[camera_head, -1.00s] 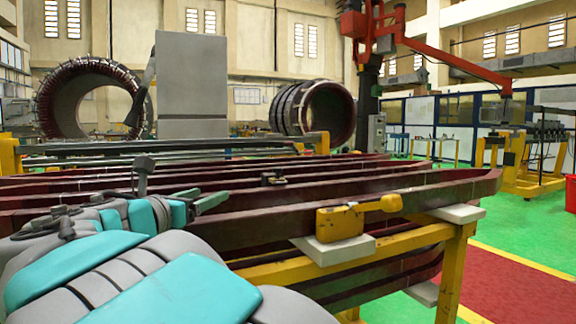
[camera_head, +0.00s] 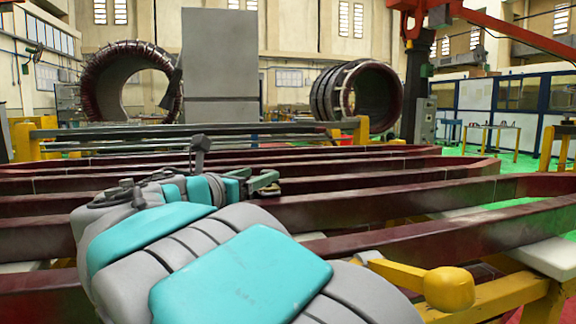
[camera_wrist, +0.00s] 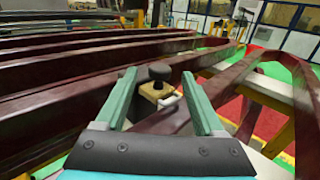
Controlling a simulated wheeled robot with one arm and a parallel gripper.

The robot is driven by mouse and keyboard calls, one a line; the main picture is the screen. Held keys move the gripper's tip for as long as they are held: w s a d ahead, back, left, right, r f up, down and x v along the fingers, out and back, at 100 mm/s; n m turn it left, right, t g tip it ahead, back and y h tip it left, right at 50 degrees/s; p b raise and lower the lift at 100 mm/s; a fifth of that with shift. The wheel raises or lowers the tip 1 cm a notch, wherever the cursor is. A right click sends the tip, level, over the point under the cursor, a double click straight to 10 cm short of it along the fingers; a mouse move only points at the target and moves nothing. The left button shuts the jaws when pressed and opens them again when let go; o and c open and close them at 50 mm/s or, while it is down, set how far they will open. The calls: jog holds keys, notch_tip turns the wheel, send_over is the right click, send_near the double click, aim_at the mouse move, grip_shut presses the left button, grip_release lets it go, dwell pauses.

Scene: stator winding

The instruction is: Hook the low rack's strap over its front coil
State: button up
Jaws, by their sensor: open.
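Long dark red coils (camera_head: 395,196) lie side by side on the low rack, with the front coil (camera_head: 450,240) nearest me. In the head view my gripper (camera_head: 265,182) is out over the coils. In the wrist view its green fingers (camera_wrist: 159,75) are open. A small tan block with a black knob (camera_wrist: 157,82) shows between and beyond the fingers, over a coil; I cannot tell whether the fingers touch it. It may belong to the strap, but no strap shows clearly. In the head view my arm and gripper hide that spot.
A yellow bar with a rounded end (camera_head: 450,288) sticks out at the front right, close to my arm. The rack has yellow beams (camera_head: 510,292) and pale pads (camera_head: 550,257). Two large stator rings (camera_head: 130,82) and a grey cabinet (camera_head: 220,65) stand farther back.

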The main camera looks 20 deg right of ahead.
jog(key=shift+x, duration=4)
grip_shut()
